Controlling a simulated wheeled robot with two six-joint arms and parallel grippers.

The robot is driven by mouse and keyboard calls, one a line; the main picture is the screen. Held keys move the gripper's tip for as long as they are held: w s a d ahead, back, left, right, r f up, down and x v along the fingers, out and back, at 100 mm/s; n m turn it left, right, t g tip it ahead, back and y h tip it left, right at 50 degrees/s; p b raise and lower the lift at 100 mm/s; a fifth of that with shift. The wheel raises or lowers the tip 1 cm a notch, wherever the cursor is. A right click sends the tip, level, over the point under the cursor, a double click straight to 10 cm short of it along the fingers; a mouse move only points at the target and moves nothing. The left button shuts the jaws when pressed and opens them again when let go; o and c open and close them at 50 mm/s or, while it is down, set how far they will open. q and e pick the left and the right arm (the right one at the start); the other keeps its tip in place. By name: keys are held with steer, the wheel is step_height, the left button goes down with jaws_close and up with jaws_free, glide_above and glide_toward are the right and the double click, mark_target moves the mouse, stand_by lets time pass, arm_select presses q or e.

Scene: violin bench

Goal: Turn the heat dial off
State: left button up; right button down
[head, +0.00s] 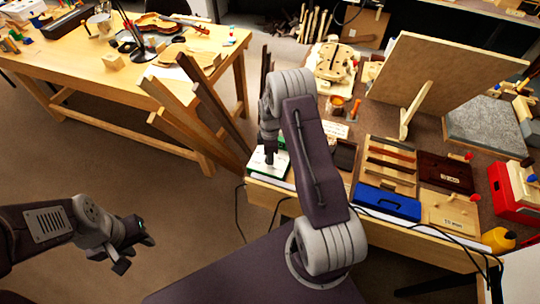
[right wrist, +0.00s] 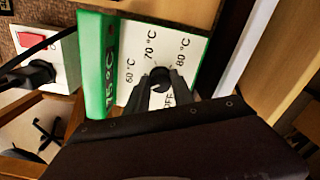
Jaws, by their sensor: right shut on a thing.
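The heat dial (right wrist: 159,76) is a small black knob on a white panel (right wrist: 133,60) marked 60 °C, 70 °C, 80 °C and OFF. The panel belongs to a green box with a 75 °C reading (right wrist: 97,65) on its side. My right gripper (right wrist: 158,82) is shut on the dial, its fingers on either side and partly covering the OFF label. Where the dial points is hard to tell. In the head view my right gripper (head: 269,158) reaches down onto the box (head: 262,168) at the bench's left corner. My left gripper (head: 138,256) is open and empty above the floor.
A socket strip with a red switch (right wrist: 32,39) and a black plug (right wrist: 36,73) is beside the green box. Wooden boards (head: 205,105) lean close to my right gripper. A blue case (head: 388,202) lies on the bench's front. The floor around my left gripper is clear.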

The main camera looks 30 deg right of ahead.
steer(key=shift+w+d+r+n, duration=0.1)
steer(key=shift+w+n, duration=0.05)
steer(key=shift+n, duration=1)
steer(key=shift+w+r+n, duration=0.1)
steer(key=shift+n, duration=1.05)
steer(key=c, duration=1.1)
jaws_free()
steer(key=shift+c, duration=0.2)
steer(key=shift+o, duration=0.2)
steer(key=shift+s, duration=0.1)
steer(key=shift+f, duration=0.1)
step_height(320, 180, up, 9)
steer(key=shift+b, duration=0.45)
